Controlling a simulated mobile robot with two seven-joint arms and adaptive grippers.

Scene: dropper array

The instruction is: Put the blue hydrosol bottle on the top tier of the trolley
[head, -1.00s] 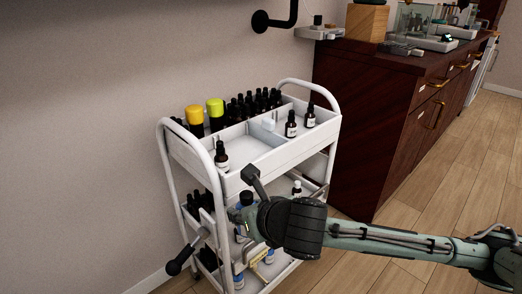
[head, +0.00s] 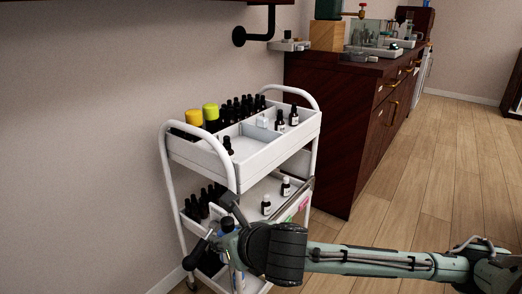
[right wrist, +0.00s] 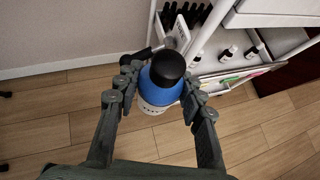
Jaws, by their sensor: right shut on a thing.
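The blue hydrosol bottle (right wrist: 164,92) has a blue body, a white label below and a black cap. My right gripper (right wrist: 160,82) is shut around it, and the bottle shows above the floor, outside the trolley frame. In the head view the bottle (head: 227,225) is partly hidden by the right gripper (head: 226,217), at the trolley's lower front left. The white trolley (head: 236,183) stands against the wall. Its top tier (head: 262,157) has dividers, with dark bottles along the back and a few in front. My left gripper is not in view.
The middle tier holds dark bottles at left and two white-labelled ones (head: 266,205) in front. A dark wood cabinet (head: 332,140) adjoins the trolley's right. Front compartments of the top tier have bare room.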

